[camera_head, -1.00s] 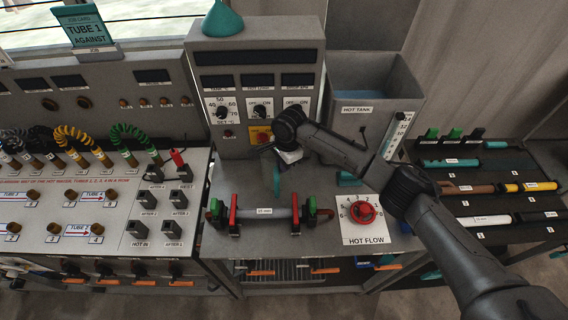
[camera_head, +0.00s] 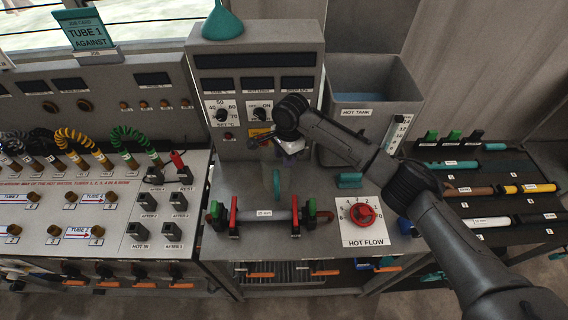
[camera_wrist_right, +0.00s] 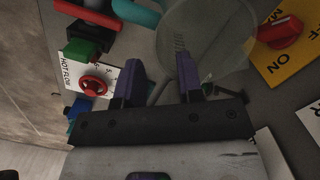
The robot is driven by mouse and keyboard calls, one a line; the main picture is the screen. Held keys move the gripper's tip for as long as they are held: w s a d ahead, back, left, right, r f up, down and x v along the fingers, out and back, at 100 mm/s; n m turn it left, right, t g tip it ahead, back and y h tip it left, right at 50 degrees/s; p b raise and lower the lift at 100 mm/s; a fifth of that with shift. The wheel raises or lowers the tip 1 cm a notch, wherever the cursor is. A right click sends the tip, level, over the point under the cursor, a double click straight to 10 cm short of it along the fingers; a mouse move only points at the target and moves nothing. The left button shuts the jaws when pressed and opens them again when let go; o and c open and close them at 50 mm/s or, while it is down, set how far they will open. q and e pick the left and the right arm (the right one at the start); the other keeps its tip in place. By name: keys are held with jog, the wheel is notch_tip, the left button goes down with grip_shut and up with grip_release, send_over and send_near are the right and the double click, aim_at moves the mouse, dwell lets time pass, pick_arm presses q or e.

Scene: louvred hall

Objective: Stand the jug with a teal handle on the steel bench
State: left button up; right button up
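The jug (camera_wrist_right: 213,38) is a clear, see-through vessel with measuring marks; its teal handle (camera_wrist_right: 143,12) shows at the top of the right wrist view. In the head view the teal handle (camera_head: 277,185) stands out in front of the control panel, behind the clamped tube; the jug's body is faint there. It seems upright on the steel bench (camera_head: 232,182), but its base is hard to see. My right gripper (camera_head: 290,158) is above and behind the handle. Its purple fingers (camera_wrist_right: 158,68) are apart with nothing seen gripped; the right one overlaps the jug's edge in the picture. My left gripper is out of view.
A clamped tube (camera_head: 265,214) with red and green clamps lies along the bench front. The red hot flow knob (camera_head: 362,215) is to its right. The hot tank (camera_head: 372,85) and control panel (camera_head: 258,60) stand behind. A tube rack (camera_head: 490,190) is at right.

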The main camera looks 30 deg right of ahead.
notch_tip(320, 180, up, 7)
jog(key=shift+d, duration=0.35)
dwell(0.4)
